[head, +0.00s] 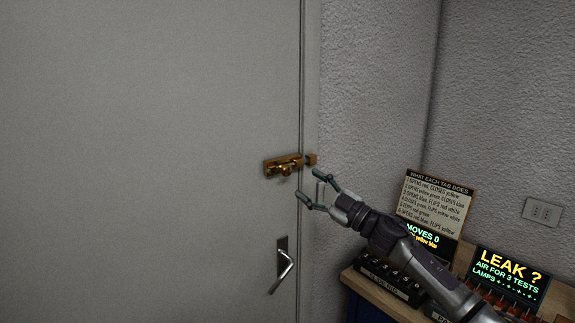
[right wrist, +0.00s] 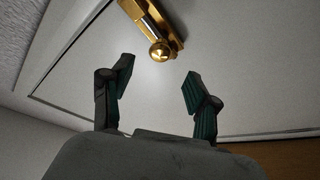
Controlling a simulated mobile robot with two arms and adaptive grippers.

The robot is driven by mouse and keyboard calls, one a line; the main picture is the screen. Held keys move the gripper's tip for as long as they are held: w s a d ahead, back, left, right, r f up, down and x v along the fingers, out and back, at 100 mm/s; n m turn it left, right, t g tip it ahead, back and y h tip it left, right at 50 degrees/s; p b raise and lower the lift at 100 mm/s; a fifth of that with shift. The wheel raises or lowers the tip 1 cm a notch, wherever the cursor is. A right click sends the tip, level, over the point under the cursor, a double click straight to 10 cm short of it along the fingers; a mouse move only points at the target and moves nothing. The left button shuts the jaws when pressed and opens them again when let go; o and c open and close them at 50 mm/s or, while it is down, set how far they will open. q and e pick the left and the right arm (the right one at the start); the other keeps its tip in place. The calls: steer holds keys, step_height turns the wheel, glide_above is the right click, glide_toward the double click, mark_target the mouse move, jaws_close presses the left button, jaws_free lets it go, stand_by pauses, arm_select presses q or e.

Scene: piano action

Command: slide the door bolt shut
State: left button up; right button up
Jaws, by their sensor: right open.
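A brass door bolt (head: 283,166) is mounted on the grey door (head: 150,150) near its right edge. A small brass keeper (head: 311,159) sits on the frame to its right, with a gap between them. The bolt's round knob (right wrist: 160,52) shows in the right wrist view, with part of the brass plate (right wrist: 143,14) above it. My right gripper (head: 308,186) is open and empty, just right of and below the bolt. In the right wrist view its two fingers (right wrist: 156,88) are spread apart below the knob, not touching it. My left gripper is not in view.
A bent metal door handle (head: 283,268) is below the bolt. At the lower right, a wooden-topped bench (head: 372,291) carries signs and lit panels, including a "LEAK ?" display (head: 510,275). A wall socket (head: 541,212) is at right. The door around the bolt is clear.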

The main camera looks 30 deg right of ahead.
mark_target(289, 172)
steer(key=p+x, duration=0.3)
steer(key=x, duration=0.4)
steer(key=shift+w+r, duration=0.1)
steer(key=shift+r, duration=0.1)
steer(key=shift+w+a, duration=0.15)
steer(key=shift+w, duration=0.25)
jaws_close()
